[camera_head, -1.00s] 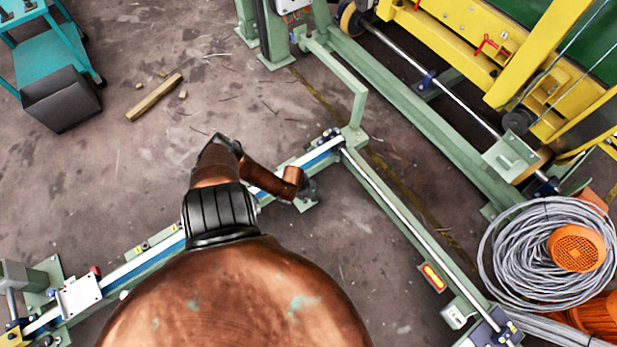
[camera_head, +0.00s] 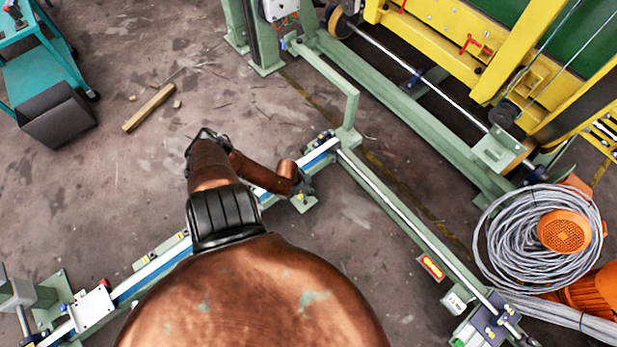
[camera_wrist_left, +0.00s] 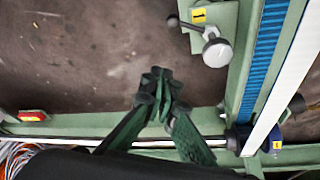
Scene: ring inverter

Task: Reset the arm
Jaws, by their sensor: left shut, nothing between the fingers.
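My left arm, copper with a black ribbed band, reaches up from the bottom of the head view, then bends right over the blue-and-white rail (camera_head: 165,265). My dark left gripper (camera_head: 304,187) is small there, near the rail's right part, and its fingers are hard to make out. In the left wrist view the green-tinted left gripper (camera_wrist_left: 158,88) is shut and empty, its tips close together. My right gripper is not in view.
A green frame beam (camera_head: 400,220) runs to the lower right, with a red-yellow label (camera_head: 431,267). Coiled grey cable (camera_head: 510,245) and an orange motor (camera_head: 565,232) lie at right. Yellow machinery (camera_head: 460,40) fills the upper right.

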